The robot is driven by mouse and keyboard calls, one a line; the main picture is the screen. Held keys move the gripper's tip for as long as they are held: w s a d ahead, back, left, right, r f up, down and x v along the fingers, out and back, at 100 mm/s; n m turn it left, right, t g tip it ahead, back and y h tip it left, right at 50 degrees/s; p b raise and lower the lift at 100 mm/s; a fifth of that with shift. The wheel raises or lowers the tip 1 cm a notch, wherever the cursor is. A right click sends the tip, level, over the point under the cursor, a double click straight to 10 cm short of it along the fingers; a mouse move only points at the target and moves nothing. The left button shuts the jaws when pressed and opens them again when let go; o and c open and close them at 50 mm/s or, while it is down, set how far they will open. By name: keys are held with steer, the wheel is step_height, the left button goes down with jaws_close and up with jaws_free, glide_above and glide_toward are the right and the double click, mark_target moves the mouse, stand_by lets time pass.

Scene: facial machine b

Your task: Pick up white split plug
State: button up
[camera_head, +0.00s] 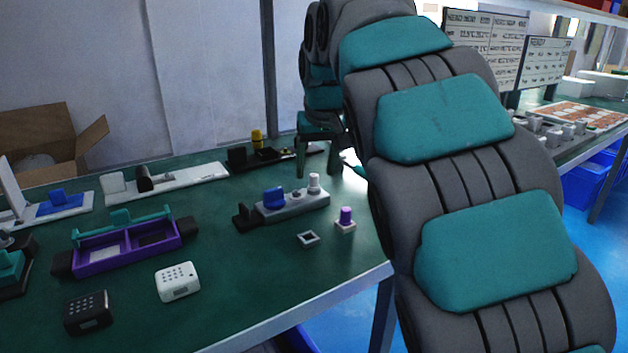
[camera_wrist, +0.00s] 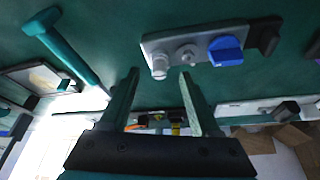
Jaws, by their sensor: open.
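A small white cylindrical plug (camera_head: 314,184) stands upright at the right end of a grey fixture block (camera_head: 295,203) on the green table. I take it as the white split plug; no split is clear at this size. My gripper (camera_head: 316,174) is open and empty, with teal fingers pointing down over that end of the block. In the wrist view, the plug (camera_wrist: 159,66) shows between the two fingertips (camera_wrist: 158,74). I cannot tell whether the fingertips are level with it or still above it. Nothing is gripped.
The block also carries a blue piece (camera_head: 274,197) and a smaller grey peg (camera_head: 295,194). A purple-topped plug (camera_head: 346,216) and a small square frame (camera_head: 308,239) lie nearby. A purple tray (camera_head: 125,247), a white box (camera_head: 178,282) and a black box (camera_head: 88,312) stand left.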

mark_target(314, 183)
steer(key=shift+x, duration=1.4)
jaws_close()
